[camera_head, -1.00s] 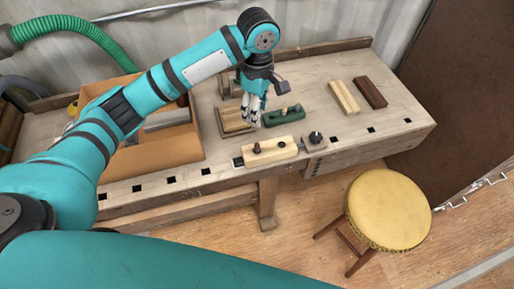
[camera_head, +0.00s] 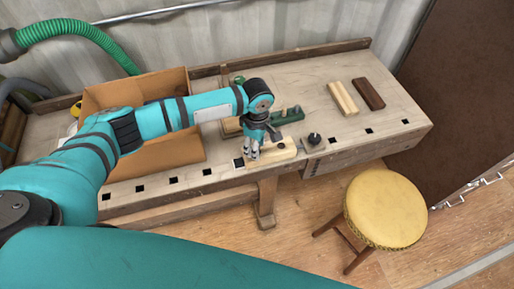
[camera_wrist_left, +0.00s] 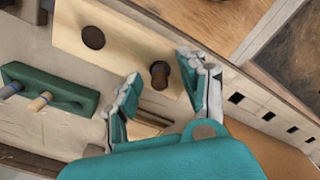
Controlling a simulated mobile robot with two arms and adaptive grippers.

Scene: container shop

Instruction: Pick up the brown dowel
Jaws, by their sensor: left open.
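The brown dowel (camera_wrist_left: 159,75) stands in a pale wooden block (camera_wrist_left: 118,42), at one end of it, with a dark round hole at the other end. In the head view the block (camera_head: 283,149) lies near the bench's front edge, and my gripper hides the dowel. My left gripper (camera_wrist_left: 160,68) is open, its two fingers on either side of the dowel in the wrist view, with visible gaps. It is over the block in the head view (camera_head: 252,154). I cannot tell how far above the dowel the fingertips are. My right gripper is not in view.
A cardboard box (camera_head: 165,155) stands on the left. Pale and dark wood pieces (camera_head: 343,98) (camera_head: 369,94) lie right. A stool (camera_head: 385,208) stands in front.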

